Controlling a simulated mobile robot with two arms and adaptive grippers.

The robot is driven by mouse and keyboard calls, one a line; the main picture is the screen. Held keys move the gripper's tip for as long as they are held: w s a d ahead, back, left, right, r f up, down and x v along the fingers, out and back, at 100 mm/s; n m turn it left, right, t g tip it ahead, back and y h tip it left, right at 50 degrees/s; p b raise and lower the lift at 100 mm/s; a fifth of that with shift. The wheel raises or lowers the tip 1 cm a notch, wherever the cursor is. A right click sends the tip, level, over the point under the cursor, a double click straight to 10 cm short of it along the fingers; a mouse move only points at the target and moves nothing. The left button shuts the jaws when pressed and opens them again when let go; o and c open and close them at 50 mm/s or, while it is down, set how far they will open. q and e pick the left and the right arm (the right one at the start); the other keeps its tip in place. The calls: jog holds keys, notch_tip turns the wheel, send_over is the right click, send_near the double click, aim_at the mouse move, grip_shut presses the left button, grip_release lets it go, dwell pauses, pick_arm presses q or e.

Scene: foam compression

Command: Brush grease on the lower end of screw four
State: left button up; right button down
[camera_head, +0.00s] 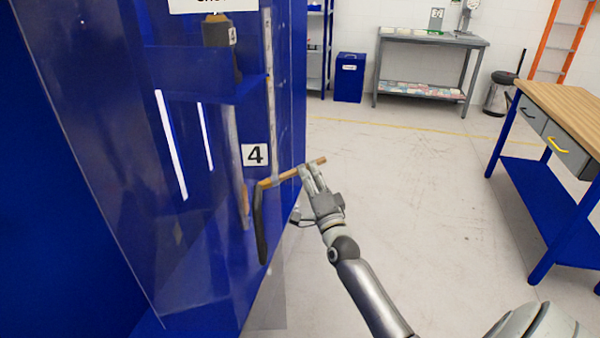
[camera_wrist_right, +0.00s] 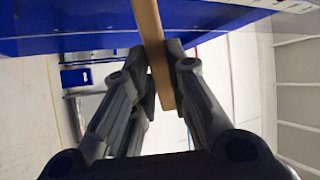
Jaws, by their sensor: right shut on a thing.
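The brush's wooden handle (camera_head: 290,174) is held by my right gripper (camera_head: 308,178). Its dark, bent head (camera_head: 260,225) hangs down at the left end of the handle. In the right wrist view the handle (camera_wrist_right: 150,40) runs between the two fingers of the gripper (camera_wrist_right: 160,75). Screw four appears to be the upright grey rod (camera_head: 233,140) beside the "4" label (camera_head: 255,155). Its lower end (camera_head: 243,210) looks brownish, just left of the brush head. I cannot tell whether they touch. My left gripper is not in view.
The blue machine frame (camera_head: 60,170) with clear panels fills the left. A ruler-like strip (camera_head: 270,90) stands near the label. A wooden-topped workbench (camera_head: 560,100) is at the right. A blue bin (camera_head: 349,77) and grey table (camera_head: 430,38) stand behind. The floor between is clear.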

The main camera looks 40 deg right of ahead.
jog(key=shift+s+d, duration=0.7)
jog(key=shift+s, duration=0.1)
jog(key=shift+s+d, duration=1)
jog(key=shift+s, duration=0.2)
